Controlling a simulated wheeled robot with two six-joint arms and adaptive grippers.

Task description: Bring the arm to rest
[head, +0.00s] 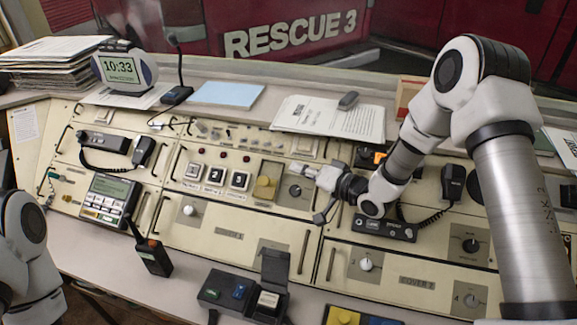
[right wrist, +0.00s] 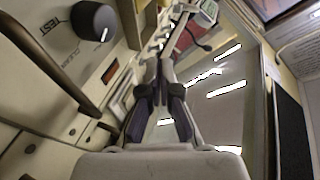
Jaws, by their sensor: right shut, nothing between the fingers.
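My right arm reaches in from the right side of the head view. Its gripper (head: 314,178) hangs over the middle of the console, near a dark rotary knob (head: 295,190) and to the right of a yellow button (head: 265,186). The gripper is shut and empty. In the right wrist view the two dark fingers (right wrist: 163,75) lie close together with nothing held between them, and a black knob (right wrist: 94,21) shows at the upper left. Part of my left arm shows at the left edge of the head view; its gripper is out of frame.
A corded radio microphone (head: 453,183) is right of my right wrist. A walkie-talkie (head: 153,256) stands on the front ledge near a dark box with an open lid (head: 274,268). Papers (head: 330,117), a clock (head: 124,68) and a paper stack (head: 50,72) lie along the back.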

